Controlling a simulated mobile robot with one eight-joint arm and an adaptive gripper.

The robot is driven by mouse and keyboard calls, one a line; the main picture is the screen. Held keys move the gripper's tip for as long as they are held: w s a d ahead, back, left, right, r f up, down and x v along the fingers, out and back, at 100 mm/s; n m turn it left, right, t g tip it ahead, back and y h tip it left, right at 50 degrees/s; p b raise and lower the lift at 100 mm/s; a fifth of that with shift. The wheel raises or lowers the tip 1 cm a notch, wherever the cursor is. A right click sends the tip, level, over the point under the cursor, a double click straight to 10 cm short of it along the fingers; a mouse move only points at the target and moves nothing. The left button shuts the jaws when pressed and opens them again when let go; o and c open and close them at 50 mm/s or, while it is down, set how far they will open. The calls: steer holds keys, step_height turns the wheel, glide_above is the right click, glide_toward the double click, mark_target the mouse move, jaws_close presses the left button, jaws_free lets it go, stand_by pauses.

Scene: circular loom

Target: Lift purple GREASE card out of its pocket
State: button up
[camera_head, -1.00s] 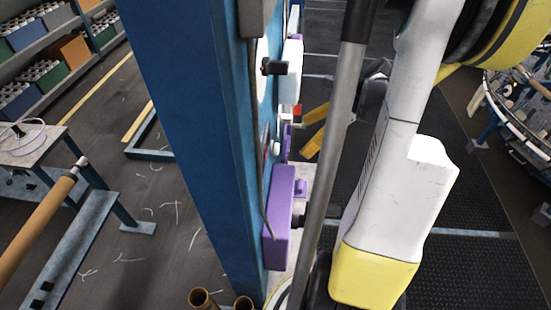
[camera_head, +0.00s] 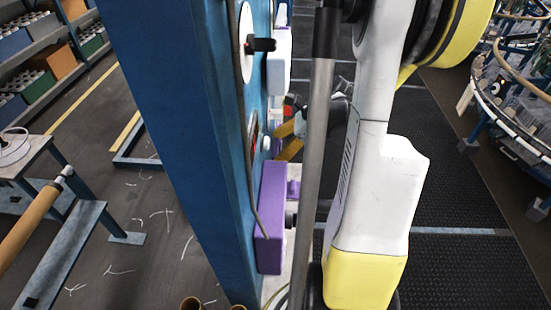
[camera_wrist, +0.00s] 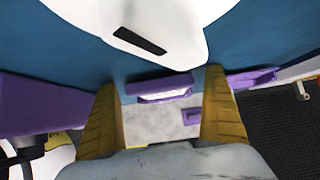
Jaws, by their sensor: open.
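A purple piece with a pale strip along its front (camera_wrist: 160,86) sits at the blue panel in the wrist view. It may be the GREASE card or its pocket; I can read no lettering. My gripper (camera_wrist: 160,79) is open, with one yellow finger on each side of this piece and nothing visibly clamped. In the head view my gripper (camera_head: 284,139) is close against the panel's right face, above a purple box (camera_head: 270,215). The fingers and arm hide the card area there, so I cannot tell whether they touch it.
A white housing with a black slot (camera_wrist: 140,40) juts out just above the fingers in the wrist view. A black knob (camera_head: 262,45) and a white box (camera_head: 279,62) stick out from the blue post (camera_head: 185,150). More purple (camera_wrist: 250,78) lies right of the fingers.

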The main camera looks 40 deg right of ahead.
steer(key=c, duration=1.4)
steer(key=shift+r, duration=0.15)
steer(key=shift+r+p, duration=0.3)
steer(key=shift+r, duration=0.15)
steer(key=shift+r, duration=0.1)
